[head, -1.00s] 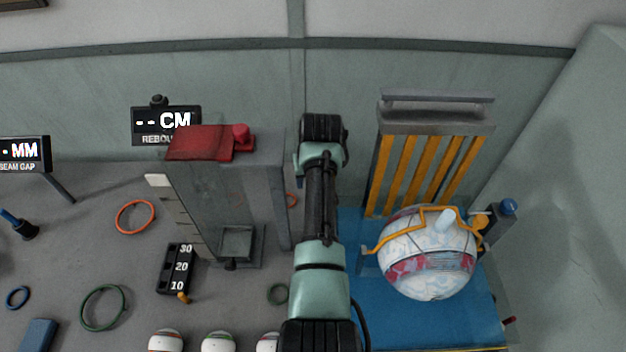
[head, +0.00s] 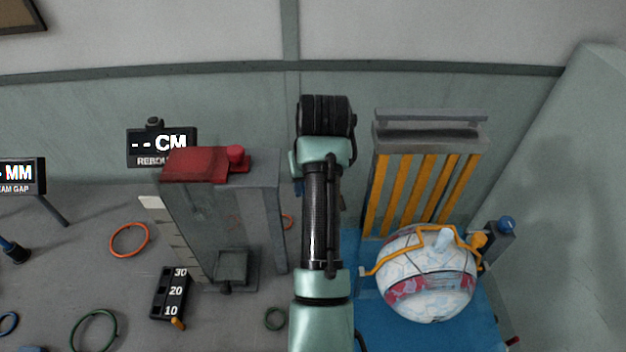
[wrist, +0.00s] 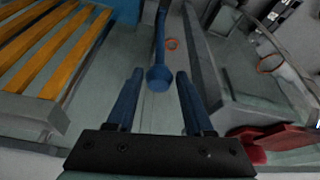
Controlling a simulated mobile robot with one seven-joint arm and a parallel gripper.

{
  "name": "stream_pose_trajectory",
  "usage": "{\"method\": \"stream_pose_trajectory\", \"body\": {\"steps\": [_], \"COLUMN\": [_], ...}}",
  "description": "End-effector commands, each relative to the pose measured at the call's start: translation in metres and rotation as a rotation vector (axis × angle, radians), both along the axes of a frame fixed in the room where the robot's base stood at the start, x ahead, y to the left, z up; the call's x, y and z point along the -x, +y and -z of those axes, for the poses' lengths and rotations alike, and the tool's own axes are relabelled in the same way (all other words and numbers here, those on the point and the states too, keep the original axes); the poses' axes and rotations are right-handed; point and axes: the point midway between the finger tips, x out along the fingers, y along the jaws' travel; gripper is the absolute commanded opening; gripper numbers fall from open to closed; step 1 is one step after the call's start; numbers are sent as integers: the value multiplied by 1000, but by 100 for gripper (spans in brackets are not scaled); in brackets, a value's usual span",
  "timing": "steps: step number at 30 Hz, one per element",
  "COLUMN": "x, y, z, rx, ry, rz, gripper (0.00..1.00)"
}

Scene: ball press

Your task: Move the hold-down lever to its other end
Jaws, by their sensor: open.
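A blue lever with a round knob (wrist: 158,79), which I take to be the hold-down lever, shows in the wrist view. Its thin rod runs up the picture from the knob. My gripper (wrist: 160,74) is open, with one blue finger on each side of the knob and a visible gap on both sides. In the head view my arm hides the lever and most of the gripper. A large white and red patterned ball (head: 430,285) sits under an orange wire frame (head: 392,255) at the right.
The press frame with orange slats (head: 408,195) stands right of my arm. A grey tower (head: 225,215) with a red top (head: 195,164) stands close on the left. A blue-knobbed post (head: 497,243) is beside the ball. Rings lie on the floor at the left.

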Motion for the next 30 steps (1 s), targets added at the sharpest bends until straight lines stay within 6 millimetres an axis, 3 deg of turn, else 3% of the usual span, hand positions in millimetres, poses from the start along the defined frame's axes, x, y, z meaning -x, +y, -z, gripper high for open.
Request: {"method": "stream_pose_trajectory", "body": {"steps": [3,9,25,28,30], "x": [6,11,10,0,-13], "y": [-1,-2,-2,-1,-1], "z": [-17,-30,-32,-48,-72], "rx": [-1,0,-1,0,-2], "ry": [-4,-1,-8,-96,-229], "rz": [0,0,1,11,28], "gripper": [52,52,52,52,52]}}
